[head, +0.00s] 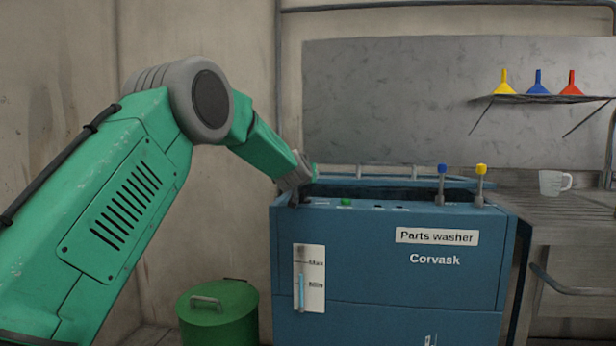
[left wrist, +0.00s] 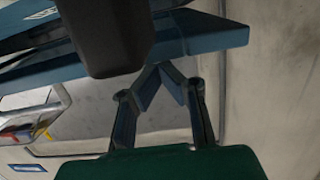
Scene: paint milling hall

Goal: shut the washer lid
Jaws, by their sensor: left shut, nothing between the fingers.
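The parts washer (head: 390,260) is a blue cabinet with a label on its front. Its lid (head: 400,180) shows as a low blue frame with a rail along the back of the top; a dark gap (head: 350,191) shows in front of it, and I cannot tell its exact angle. My left gripper (head: 295,198) is at the washer's top left corner, close to the left end of the lid. In the left wrist view my left gripper's fingers (left wrist: 160,72) meet at their tips, empty, just beside a blue slab (left wrist: 200,35). I cannot tell whether they touch it. My right gripper is not in view.
A blue-knobbed lever (head: 441,185) and a yellow-knobbed lever (head: 480,185) stand at the washer's right. A green bin (head: 218,315) stands at its left.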

